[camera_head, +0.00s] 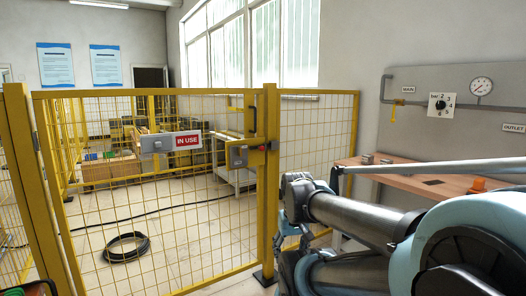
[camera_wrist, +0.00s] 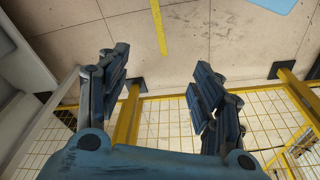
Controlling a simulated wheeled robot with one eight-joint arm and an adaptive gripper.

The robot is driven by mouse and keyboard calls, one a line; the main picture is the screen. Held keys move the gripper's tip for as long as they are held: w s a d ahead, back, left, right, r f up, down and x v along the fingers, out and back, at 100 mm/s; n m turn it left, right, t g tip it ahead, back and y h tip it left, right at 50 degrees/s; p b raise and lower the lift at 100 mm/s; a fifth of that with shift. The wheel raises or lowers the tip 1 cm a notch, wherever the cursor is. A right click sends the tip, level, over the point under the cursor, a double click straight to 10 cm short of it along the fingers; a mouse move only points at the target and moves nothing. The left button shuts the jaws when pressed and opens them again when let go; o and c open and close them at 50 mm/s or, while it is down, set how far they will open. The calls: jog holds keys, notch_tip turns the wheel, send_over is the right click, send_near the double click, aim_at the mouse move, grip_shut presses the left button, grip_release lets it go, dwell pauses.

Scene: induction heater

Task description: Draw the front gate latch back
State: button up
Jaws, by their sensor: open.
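The front gate (camera_head: 165,215) is a yellow mesh frame standing shut against a yellow post (camera_head: 268,190) in the head view. The latch (camera_head: 238,156) is a grey box with a yellow plate at the gate's right edge, beside the post. A small dark and red knob (camera_head: 274,145) shows just right of it. My gripper (camera_wrist: 160,85) is open and empty in the wrist view, its two dark blue fingers wide apart above the floor and fence. In the head view it hangs right of the post, lower than the latch, partly hidden. The latch cannot be made out in the wrist view.
An "IN USE" sign (camera_head: 188,141) hangs on the gate. A coiled black hose (camera_head: 126,247) lies on the floor behind the mesh. A wooden bench (camera_head: 430,182) stands right, under a wall panel with a gauge (camera_head: 481,86). Mesh fencing (camera_head: 318,150) continues right of the post.

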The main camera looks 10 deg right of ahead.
jog(key=shift+c, duration=0.2)
jog(key=shift+s+r, duration=0.15)
jog(key=shift+s, duration=0.05)
jog(key=c, duration=0.3)
jog(key=w+a+r+n+t+y, duration=0.1)
jog(key=w+a+r+y, duration=0.15)
jog(key=w, duration=0.35)
jog(key=w+a+r+n+t+y, duration=0.1)
jog(key=w+a+r+t+y, duration=0.1)
jog(key=w+a+r, duration=0.35)
jog(key=t+y, duration=0.3)
jog(key=t, duration=0.8)
send_near(263, 149)
jog(key=shift+n, duration=0.3)
jog(key=x, duration=1.1)
jog(key=shift+w+f, duration=0.1)
